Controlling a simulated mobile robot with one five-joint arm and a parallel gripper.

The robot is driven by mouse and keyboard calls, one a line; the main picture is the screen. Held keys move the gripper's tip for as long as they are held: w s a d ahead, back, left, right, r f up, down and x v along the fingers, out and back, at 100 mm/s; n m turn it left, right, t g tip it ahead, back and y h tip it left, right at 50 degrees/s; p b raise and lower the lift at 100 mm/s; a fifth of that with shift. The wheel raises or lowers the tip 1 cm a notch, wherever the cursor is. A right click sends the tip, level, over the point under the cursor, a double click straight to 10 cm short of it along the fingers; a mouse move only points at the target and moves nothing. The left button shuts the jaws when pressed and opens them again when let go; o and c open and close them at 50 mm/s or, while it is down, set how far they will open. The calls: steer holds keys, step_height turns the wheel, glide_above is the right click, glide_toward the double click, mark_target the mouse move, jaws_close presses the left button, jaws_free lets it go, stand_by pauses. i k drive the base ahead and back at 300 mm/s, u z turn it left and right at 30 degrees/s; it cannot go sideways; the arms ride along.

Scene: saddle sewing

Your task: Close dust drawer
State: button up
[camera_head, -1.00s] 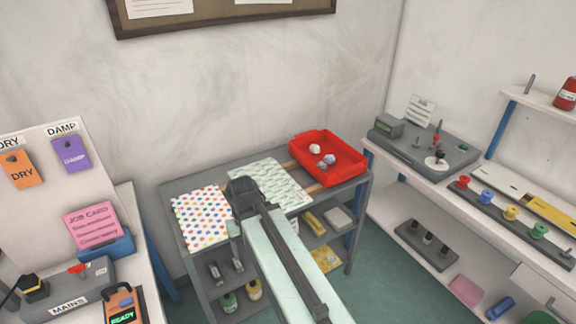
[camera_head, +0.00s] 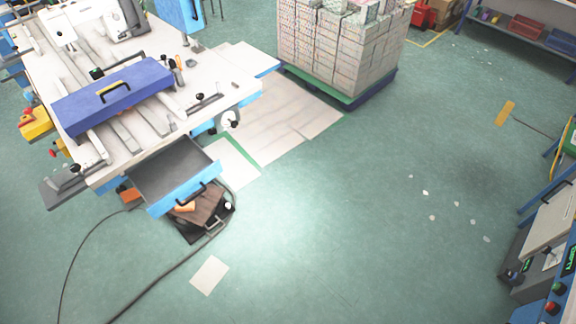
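A grey drawer with a blue front (camera_head: 183,193) and a dark handle sticks out from under the white-topped machine table (camera_head: 225,97). It is pulled open, and its shallow grey inside shows from above and looks empty. No label on it can be read, so I cannot tell for certain that it is the dust drawer. My gripper is not in view now.
A brown-topped pedal-like box (camera_head: 204,207) and dark cables lie on the floor below the drawer. A loaded pallet (camera_head: 352,100) stands behind. A control cabinet (camera_head: 545,245) is at the right edge. The green floor in the middle is mostly clear, with small scraps.

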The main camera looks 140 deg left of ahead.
mark_target(164, 179)
steer(key=u, duration=5.25)
